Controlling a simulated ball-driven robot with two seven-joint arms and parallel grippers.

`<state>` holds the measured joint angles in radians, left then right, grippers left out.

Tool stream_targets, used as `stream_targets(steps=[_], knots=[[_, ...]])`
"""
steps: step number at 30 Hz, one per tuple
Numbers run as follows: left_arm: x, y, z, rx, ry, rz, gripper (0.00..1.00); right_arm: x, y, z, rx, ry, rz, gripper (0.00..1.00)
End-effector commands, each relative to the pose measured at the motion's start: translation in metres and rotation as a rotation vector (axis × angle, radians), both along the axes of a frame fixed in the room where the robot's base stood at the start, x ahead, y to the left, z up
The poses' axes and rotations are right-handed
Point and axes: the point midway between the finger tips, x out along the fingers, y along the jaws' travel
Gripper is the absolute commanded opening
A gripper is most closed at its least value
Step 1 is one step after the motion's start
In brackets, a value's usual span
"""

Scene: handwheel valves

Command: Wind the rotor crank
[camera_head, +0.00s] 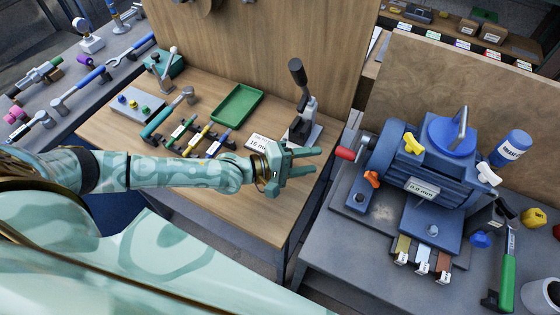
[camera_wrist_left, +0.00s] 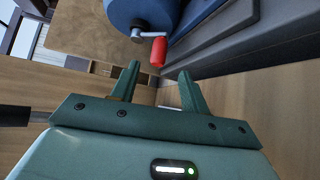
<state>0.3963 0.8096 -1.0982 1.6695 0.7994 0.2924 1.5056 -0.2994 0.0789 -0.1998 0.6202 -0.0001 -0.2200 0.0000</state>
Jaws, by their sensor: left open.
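The rotor crank has a red handle (camera_head: 345,153) on the left side of a blue machine (camera_head: 425,165) in the head view. In the left wrist view the red handle (camera_wrist_left: 158,52) hangs from a grey crank arm on the round blue housing (camera_wrist_left: 150,12). My left gripper (camera_head: 318,161) is open and empty, just left of the red handle, with its fingers pointing toward it. In the left wrist view the handle shows beyond and between the two fingertips (camera_wrist_left: 160,75), apart from them. My right gripper is not in view.
The machine stands on a grey bench (camera_head: 340,260). A lever press (camera_head: 303,110) stands on the wooden table behind my left gripper. A green tray (camera_head: 236,106) and several tools lie farther left. A gap separates table and bench.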

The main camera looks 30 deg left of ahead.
Motion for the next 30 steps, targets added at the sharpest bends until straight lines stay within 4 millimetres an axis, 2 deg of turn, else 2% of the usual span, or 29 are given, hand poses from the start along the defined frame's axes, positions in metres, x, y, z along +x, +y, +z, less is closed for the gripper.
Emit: stream_targets(steps=[3, 10, 26, 28, 30], knots=[[-0.021, 0.022, 0.005, 0.004, 0.001, 0.0, 0.45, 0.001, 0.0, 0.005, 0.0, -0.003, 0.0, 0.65], [-0.045, 0.047, 0.01, 0.001, 0.001, 0.0, 0.45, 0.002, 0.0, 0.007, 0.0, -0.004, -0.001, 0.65], [-0.05, 0.051, 0.011, -0.001, 0.002, 0.0, 0.45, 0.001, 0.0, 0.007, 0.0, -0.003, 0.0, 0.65], [-0.057, 0.049, 0.004, -0.005, 0.021, -0.001, 0.45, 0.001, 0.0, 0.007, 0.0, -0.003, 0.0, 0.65], [-0.067, 0.037, -0.003, -0.037, 0.047, 0.003, 0.45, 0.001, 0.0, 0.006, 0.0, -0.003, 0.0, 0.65]])
